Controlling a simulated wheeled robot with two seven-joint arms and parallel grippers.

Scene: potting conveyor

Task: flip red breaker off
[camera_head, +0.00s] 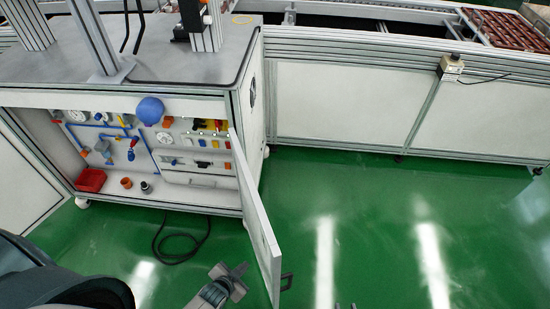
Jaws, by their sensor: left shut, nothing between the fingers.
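The open cabinet (190,182) under the grey worktop holds a back panel with blue pipes, gauges and small coloured parts. A small red and yellow cluster (212,125) sits at the panel's upper right. It is too small to tell whether the red breaker is there or how its lever stands. My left gripper (237,273) is shut and empty, in front of the cabinet and low, left of the open door. Only two fingertips of my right gripper (345,306) show at the bottom edge, apart from each other; the rest is out of the picture.
The cabinet's white door (255,215) stands open toward me, its dark handle (287,282) near the bottom. A red bin (91,180) sits on the cabinet floor. A black cable (180,243) lies on the green floor. Floor to the right is clear.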

